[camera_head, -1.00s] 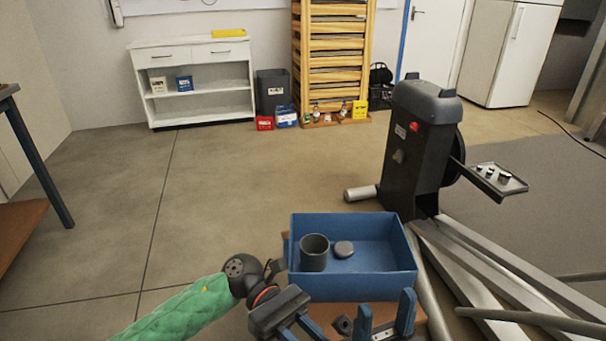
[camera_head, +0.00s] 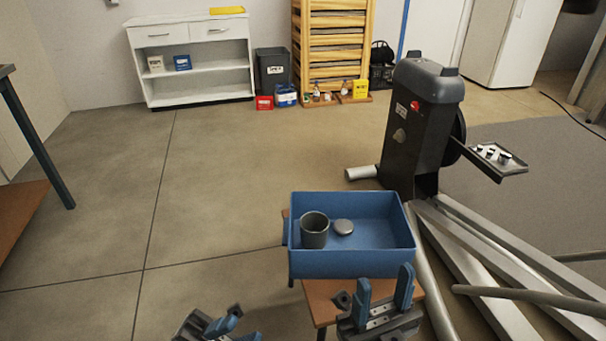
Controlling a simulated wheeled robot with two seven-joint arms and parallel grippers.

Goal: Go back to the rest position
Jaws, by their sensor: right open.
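My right gripper (camera_head: 385,282) is in front of the blue bin, its two blue fingers pointing up and apart with nothing between them. My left gripper (camera_head: 234,321) is at the bottom edge, left of the small table, and is partly cut off by the picture edge. Its blue finger parts show, but how far they stand apart is unclear. I see no object in it. The blue bin (camera_head: 350,265) holds a dark grey cup (camera_head: 314,232) standing upright and a small grey round piece (camera_head: 343,227) beside it.
The bin stands on a small brown table (camera_head: 325,293). A white shelf unit (camera_head: 196,98) is at the back wall. The floor on the left is open.

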